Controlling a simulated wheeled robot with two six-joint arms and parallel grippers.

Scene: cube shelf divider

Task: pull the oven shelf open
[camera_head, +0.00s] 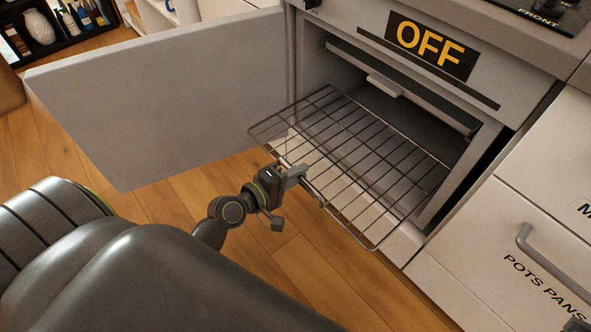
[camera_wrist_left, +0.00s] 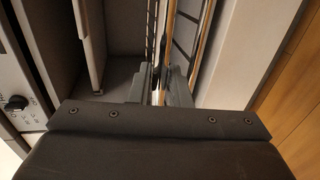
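The oven shelf, a wire rack (camera_head: 375,150), sticks well out of the open oven (camera_head: 400,95). Its back part is still inside the cavity. My left gripper (camera_head: 299,174) is at the rack's front edge, left of its middle. In the left wrist view, the fingers of the left gripper (camera_wrist_left: 158,92) are closed on either side of the rack's front bar, with the rack's wires (camera_wrist_left: 172,40) running beyond them. The exact contact is partly hidden. A dark sliver in the lower right corner of the head view may be part of my right gripper (camera_head: 577,325).
The oven door (camera_head: 160,95) stands swung open to the left. A sign reading OFF (camera_head: 431,46) is above the cavity. A drawer with a grey handle (camera_head: 550,262) is at the right. Wooden floor (camera_head: 300,265) is free in front of the oven.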

